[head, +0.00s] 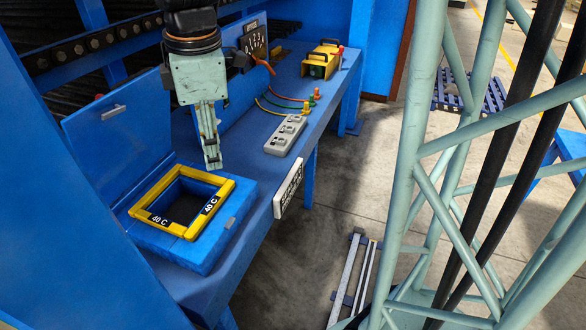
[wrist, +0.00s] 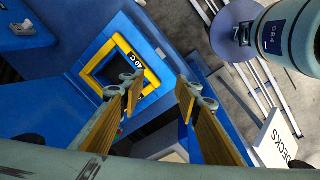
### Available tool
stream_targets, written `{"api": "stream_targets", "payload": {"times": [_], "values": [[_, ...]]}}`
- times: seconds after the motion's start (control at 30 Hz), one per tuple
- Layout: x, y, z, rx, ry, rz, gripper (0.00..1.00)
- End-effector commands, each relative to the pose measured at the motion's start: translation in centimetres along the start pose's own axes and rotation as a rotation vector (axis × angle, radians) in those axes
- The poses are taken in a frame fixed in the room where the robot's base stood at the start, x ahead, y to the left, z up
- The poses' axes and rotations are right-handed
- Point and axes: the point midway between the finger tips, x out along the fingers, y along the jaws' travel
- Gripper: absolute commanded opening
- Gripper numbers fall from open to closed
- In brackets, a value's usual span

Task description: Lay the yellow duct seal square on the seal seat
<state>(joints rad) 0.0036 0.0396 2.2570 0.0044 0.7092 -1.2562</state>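The yellow duct seal (head: 147,197) is a square frame with black "40 C" labels. It lies flat around the dark square opening of a blue box, the seal seat (head: 232,206), roughly in line with the opening. I cannot tell whether it is fully down. The seal also shows in the wrist view (wrist: 104,47), left of and beyond my fingers. My gripper (head: 212,160) is above the bench, behind and to the right of the seal in the head view, and apart from it. In the wrist view my gripper (wrist: 160,97) is open, with nothing between its two fingers.
A raised blue lid (head: 118,125) stands behind the seat at the left. A grey control strip (head: 286,135), coloured cables and a yellow device (head: 321,60) are farther along the bench. A white sign (head: 288,190) hangs on the bench's front edge, facing open floor.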

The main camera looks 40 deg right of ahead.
Motion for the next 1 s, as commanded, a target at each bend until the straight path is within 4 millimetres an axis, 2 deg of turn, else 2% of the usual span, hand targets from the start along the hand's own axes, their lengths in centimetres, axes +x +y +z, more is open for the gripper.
{"api": "stream_targets", "payload": {"times": [0.03,0.3,1.0], "values": [[-1.1,-0.5,0.1,0.031,0.005,0.016,0.3],[-4.5,-3.7,1.2,0.223,0.02,0.046,0.3],[-10.5,-12.7,4.3,0.721,0.08,0.103,0.3]]}}
